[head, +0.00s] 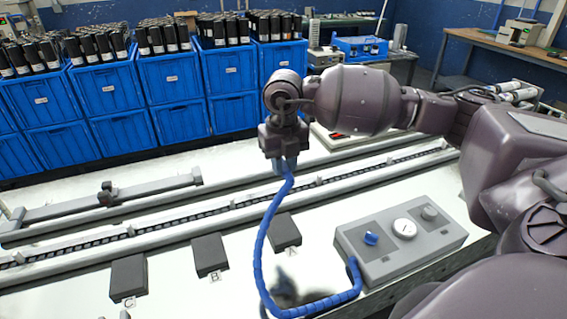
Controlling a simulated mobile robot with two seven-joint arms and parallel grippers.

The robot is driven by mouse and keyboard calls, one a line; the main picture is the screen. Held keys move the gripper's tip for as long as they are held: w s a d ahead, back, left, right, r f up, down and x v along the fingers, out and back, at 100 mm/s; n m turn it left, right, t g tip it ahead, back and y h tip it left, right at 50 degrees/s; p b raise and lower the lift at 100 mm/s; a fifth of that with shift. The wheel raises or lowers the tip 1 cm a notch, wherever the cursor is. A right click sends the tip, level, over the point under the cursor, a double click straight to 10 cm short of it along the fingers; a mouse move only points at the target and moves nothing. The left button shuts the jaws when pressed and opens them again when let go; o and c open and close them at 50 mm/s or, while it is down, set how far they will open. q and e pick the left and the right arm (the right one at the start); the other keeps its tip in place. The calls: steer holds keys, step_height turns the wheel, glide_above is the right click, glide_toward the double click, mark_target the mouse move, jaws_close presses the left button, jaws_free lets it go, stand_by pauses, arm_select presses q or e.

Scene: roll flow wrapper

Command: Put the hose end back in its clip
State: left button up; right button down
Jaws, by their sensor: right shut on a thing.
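My right gripper (284,165) is shut on the upper end of a blue hose (262,245), above the white machine bed. The gripper points down, and its fingers hide part of the hose end. From there the hose hangs down, curves along the front, and runs right and up to the near left side of a grey control box (430,251). I cannot make out for sure which part is the clip. My left gripper is not in view.
Dark blocks labelled A (285,230), B (210,255) and C (129,276) stand on the bed left of the control box. A long chain track (230,208) crosses behind them. A rail (100,205) lies at left. Blue crates (105,90) of dark cylinders stand behind.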

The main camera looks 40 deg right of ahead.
mark_target(284, 165)
steer(key=shift+f+b, duration=0.65)
steer(key=shift+f, duration=0.95)
steer(key=shift+f+b, duration=2.25)
steer(key=shift+f, duration=3.45)
steer(key=shift+f+b, duration=0.45)
steer(key=shift+f, duration=0.75)
steer(key=shift+a, duration=0.1)
